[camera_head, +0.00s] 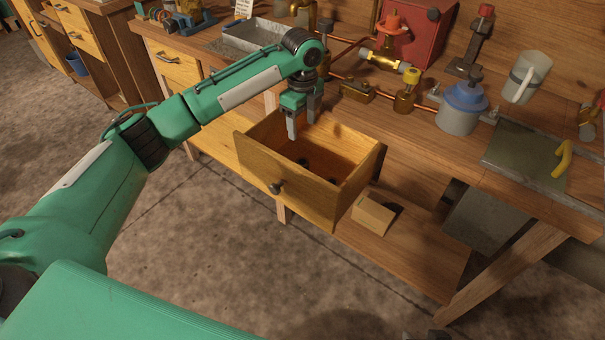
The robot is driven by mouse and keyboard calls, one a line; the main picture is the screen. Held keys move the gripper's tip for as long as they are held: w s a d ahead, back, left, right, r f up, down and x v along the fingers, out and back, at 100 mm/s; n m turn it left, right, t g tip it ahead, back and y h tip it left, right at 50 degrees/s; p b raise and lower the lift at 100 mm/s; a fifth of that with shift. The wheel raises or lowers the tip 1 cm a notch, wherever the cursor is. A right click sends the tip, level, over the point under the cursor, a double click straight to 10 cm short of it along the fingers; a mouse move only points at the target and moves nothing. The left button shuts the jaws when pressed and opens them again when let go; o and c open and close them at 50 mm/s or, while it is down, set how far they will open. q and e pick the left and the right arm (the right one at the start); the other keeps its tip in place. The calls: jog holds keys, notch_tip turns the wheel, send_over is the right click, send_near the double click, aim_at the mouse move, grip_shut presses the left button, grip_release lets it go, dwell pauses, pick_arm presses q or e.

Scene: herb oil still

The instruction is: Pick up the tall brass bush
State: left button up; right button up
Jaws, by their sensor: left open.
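My left gripper (301,122) points down over the open wooden drawer (285,187), near its back left part. Its two fingers are apart, and I see nothing held between them. Two small dark shapes lie on the drawer floor, one just below the gripper (303,162) and one further right (333,180). They are too small and shaded to tell whether either is the tall brass bush. The drawer's front and side walls hide part of its floor. My right gripper is not in view.
The workbench behind the drawer carries copper piping, a brass valve with a red handle (391,27), a blue-topped grey pot (462,107) and a metal tray (253,37). A small cardboard box (373,215) sits on the lower shelf. The floor (215,265) in front is clear.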

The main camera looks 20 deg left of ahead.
pick_arm(q)
jog(key=b, duration=0.2)
send_over(301, 161)
jog(key=f, duration=0.8)
jog(key=shift+w+d+f, duration=0.1)
jog(key=shift+w+f, duration=0.15)
jog(key=shift+w, duration=0.05)
jog(key=f, duration=0.5)
jog(key=shift+s+b, duration=0.35)
jog(key=shift+f, duration=0.45)
jog(key=c, duration=1.1)
pick_arm(e)
jog(key=w+a+t+y, duration=0.2)
jog(key=a+t, duration=0.2)
jog(key=a, duration=0.1)
jog(key=shift+w+a+r, duration=0.3)
jog(key=shift+w, duration=0.05)
pick_arm(q)
jog(key=shift+r, duration=0.1)
